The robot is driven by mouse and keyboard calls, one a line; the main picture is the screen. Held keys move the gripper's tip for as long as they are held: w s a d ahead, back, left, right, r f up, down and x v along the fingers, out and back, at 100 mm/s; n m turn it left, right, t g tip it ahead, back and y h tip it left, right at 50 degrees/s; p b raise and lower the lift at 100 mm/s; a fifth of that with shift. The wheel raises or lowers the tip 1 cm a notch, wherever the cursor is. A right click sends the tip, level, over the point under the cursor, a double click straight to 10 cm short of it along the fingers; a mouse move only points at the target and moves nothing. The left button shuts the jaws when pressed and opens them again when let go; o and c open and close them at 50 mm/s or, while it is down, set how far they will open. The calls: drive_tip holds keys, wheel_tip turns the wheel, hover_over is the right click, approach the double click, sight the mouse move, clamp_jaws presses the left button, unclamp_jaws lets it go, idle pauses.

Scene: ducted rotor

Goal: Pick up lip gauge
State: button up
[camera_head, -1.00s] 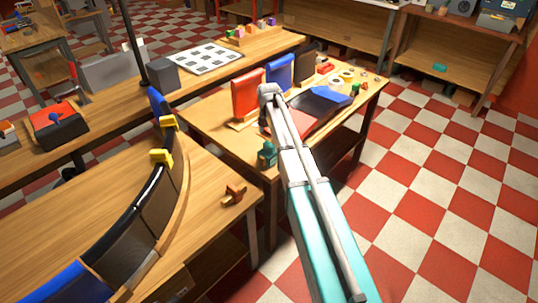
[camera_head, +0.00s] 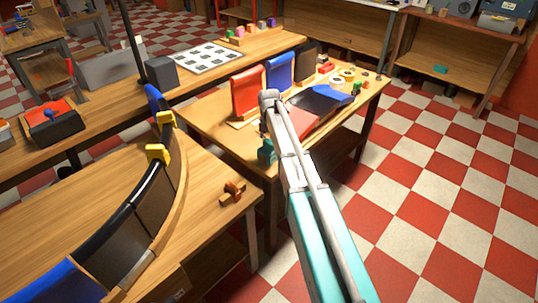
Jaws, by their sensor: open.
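I cannot tell for sure which thing is the lip gauge. A small red-brown wooden piece (camera_head: 233,190) lies alone near the right edge of the front bench, beside the curved duct section (camera_head: 128,222), and may be it. Two yellow clips (camera_head: 157,153) sit on the duct's dark upper rim. My arm reaches up from the bottom right to a bend over the second table.
A dark post (camera_head: 132,45) stands at the back bench. Checkered floor at right is free.

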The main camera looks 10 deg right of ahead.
drive_tip(key=shift+f, duration=0.45)
idle(0.3)
drive_tip(key=c, duration=1)
drive_tip(key=shift+r, duration=0.15)
drive_tip(key=shift+c, duration=0.2)
drive_tip(key=shift+r+p, duration=0.85)
drive_tip(key=shift+r, duration=0.05)
drive_tip(key=s+d+r+p, duration=0.2)
drive_tip(key=s+r+p, duration=0.9)
drive_tip(key=s, duration=0.2)
drive_tip(key=shift+s, duration=0.4)
drive_tip(key=shift+d+r, duration=0.1)
drive_tip(key=shift+r, duration=0.05)
drive_tip(key=shift+r+p, duration=2.35)
drive_tip(key=shift+p, duration=0.15)
